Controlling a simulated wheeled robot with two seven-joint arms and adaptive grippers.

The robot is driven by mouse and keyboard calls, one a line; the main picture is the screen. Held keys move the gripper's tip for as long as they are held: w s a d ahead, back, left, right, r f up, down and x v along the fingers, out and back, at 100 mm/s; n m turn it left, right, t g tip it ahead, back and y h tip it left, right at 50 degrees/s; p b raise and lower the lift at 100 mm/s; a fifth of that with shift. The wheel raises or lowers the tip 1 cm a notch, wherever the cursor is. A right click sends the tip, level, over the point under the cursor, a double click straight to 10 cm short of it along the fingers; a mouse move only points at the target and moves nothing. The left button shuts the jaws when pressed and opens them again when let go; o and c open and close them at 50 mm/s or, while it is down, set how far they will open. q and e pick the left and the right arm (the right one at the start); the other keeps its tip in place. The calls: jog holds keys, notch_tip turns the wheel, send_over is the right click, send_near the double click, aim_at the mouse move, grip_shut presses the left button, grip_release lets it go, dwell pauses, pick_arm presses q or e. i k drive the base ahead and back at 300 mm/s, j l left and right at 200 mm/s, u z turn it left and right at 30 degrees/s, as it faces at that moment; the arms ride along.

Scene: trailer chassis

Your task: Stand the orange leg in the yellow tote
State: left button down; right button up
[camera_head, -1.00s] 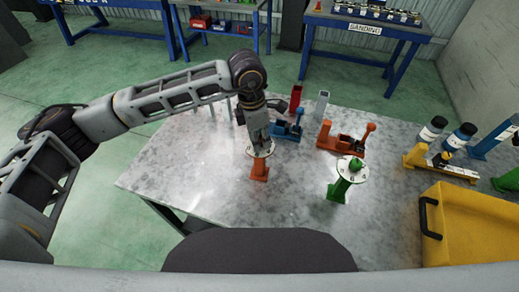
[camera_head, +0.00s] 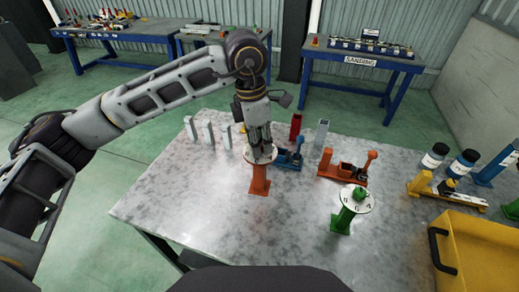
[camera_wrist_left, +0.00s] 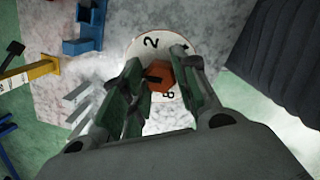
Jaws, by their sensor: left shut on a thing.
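The orange leg (camera_head: 259,180) is upright near the middle of the table, with a white numbered disc around its top. My left gripper (camera_head: 259,150) points down from above and is shut on the leg's top. In the left wrist view, the fingers of my left gripper (camera_wrist_left: 160,84) close around the orange hexagonal top (camera_wrist_left: 187,75) above the white disc. Whether the leg's foot touches the table is hard to tell. The yellow tote (camera_head: 487,222) is at the lower right, partly cut off, with a black handle. My right gripper is not in view.
A green leg (camera_head: 343,219) with a similar disc stands between the orange leg and the tote. Blue (camera_head: 290,160) and orange (camera_head: 345,172) fixtures sit behind. Red (camera_head: 296,127) and grey posts stand farther back. The table's left front is clear.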

aim_at(471, 274)
jog(key=k, duration=1)
